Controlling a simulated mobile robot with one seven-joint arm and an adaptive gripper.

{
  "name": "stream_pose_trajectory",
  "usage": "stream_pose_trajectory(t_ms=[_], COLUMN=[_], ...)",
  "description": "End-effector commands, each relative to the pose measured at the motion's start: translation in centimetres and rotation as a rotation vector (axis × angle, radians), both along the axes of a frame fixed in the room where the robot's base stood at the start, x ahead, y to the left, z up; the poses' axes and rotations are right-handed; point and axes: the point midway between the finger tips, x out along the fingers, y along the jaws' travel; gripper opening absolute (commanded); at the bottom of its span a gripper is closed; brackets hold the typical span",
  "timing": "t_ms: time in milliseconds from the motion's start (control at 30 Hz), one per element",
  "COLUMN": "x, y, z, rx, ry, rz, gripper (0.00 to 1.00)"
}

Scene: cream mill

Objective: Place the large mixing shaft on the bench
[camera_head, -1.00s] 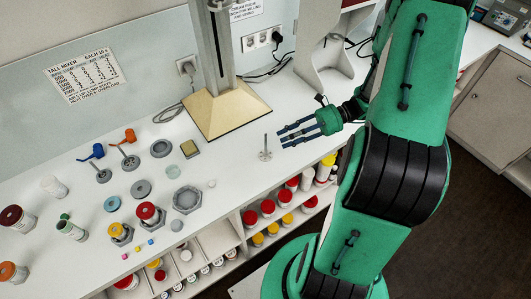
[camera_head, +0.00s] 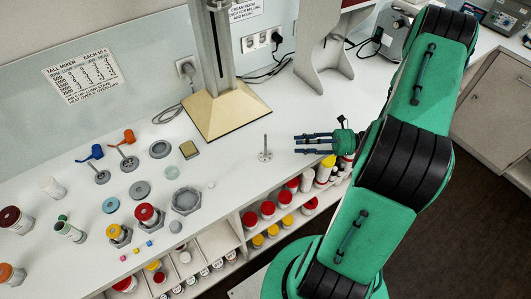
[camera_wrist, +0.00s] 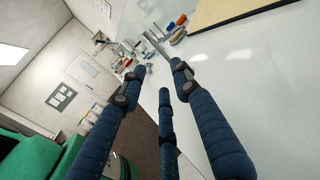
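A grey mixing shaft (camera_head: 265,146) stands upright on the white bench (camera_head: 235,215), its small disc foot on the surface. I take it for the large mixing shaft. My gripper (camera_head: 298,143) is to its right, apart from it, with blue fingers spread and nothing between them. In the wrist view my gripper (camera_wrist: 157,78) shows three separated fingers, and the shaft (camera_wrist: 155,42) shows beyond the fingertips, slightly tilted in the picture.
A mixer stand with a tan base (camera_head: 228,112) is behind the shaft. Jars, lids and blue- and orange-handled tools (camera_head: 128,145) crowd the bench to the left. Open shelves with red- and yellow-capped jars (camera_head: 286,197) lie below the front edge. Bench around the shaft is clear.

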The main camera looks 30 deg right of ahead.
Motion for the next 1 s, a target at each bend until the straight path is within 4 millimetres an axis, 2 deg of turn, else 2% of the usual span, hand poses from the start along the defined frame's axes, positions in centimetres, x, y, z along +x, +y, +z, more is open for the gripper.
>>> stream_pose_trajectory(t_ms=[167, 600, 800, 1000], x=[0.7, 3.8, 4.4, 4.4], y=[1.2, 6.3, 7.2, 7.2], z=[0.0, -0.1, 0.0, 0.0], rx=[0.001, 0.001, 0.000, 0.000], ry=[-0.001, 0.000, 0.000, 0.000], rz=[0.003, 0.003, 0.002, 0.001], gripper=[0.31, 0.31, 0.31, 0.31])
